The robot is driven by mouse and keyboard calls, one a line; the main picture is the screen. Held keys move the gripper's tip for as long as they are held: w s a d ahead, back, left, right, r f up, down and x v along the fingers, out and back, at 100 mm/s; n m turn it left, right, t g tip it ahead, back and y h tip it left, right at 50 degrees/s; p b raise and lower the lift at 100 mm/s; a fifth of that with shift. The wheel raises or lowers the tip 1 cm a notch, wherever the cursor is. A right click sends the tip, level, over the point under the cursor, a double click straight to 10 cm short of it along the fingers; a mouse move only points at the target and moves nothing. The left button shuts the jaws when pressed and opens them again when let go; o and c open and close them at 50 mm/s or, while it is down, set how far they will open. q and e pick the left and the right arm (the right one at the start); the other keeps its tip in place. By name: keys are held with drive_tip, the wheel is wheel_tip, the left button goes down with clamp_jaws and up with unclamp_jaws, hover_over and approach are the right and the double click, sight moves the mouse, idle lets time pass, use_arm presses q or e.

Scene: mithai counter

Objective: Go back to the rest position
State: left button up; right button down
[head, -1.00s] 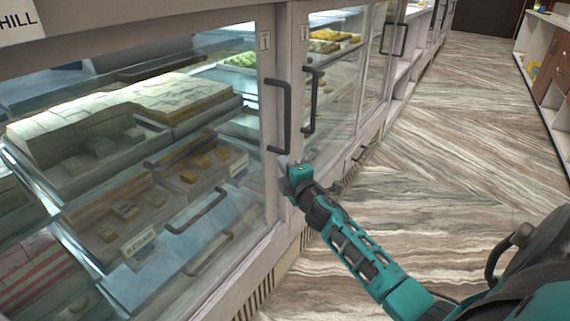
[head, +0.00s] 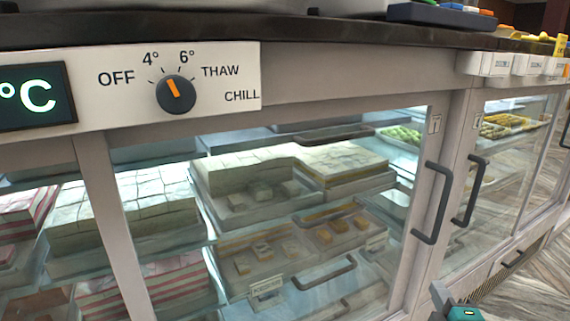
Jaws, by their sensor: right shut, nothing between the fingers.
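My right gripper (head: 442,294) shows at the bottom edge of the head view, right of centre, with only its teal and grey end in the picture. It is shut and empty, below the black handle (head: 434,203) of the glass cabinet door and apart from it. A second black handle (head: 470,190) is on the door to the right. The rest of my right arm is out of the picture. My left gripper is not in view.
The chilled counter's glass doors look shut, with trays of sweets (head: 262,181) behind them. A dial panel (head: 176,92) and a lit display (head: 28,97) are above. A dark countertop (head: 250,30) runs along the top. Patterned floor (head: 535,275) is open at right.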

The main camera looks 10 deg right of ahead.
drive_tip(key=s+a+f+m+g+y, duration=0.2)
drive_tip(key=s+a+f+m, duration=0.15)
drive_tip(key=a, duration=0.35)
drive_tip(key=s+a+f+m+g+y, duration=0.2)
drive_tip(key=s+a+f+m, duration=0.1)
drive_tip(key=s+a, duration=0.3)
drive_tip(key=s+a+f+m+g+y, duration=0.2)
drive_tip(key=s+a+f+m, duration=0.15)
drive_tip(key=a, duration=0.45)
use_arm(q)
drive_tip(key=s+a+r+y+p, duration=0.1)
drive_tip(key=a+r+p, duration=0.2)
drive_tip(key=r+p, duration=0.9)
drive_tip(key=p, duration=0.5)
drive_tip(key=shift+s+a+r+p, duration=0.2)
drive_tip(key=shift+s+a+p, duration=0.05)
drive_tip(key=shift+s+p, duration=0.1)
use_arm(e)
drive_tip(key=s+d+r+m, duration=0.1)
drive_tip(key=s+r, duration=0.2)
drive_tip(key=r, duration=0.9)
drive_tip(key=shift+s+r+m, duration=0.15)
drive_tip(key=shift+m, duration=0.15)
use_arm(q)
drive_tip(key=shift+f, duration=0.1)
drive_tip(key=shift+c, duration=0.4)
use_arm(e)
drive_tip(key=shift+d, duration=0.1)
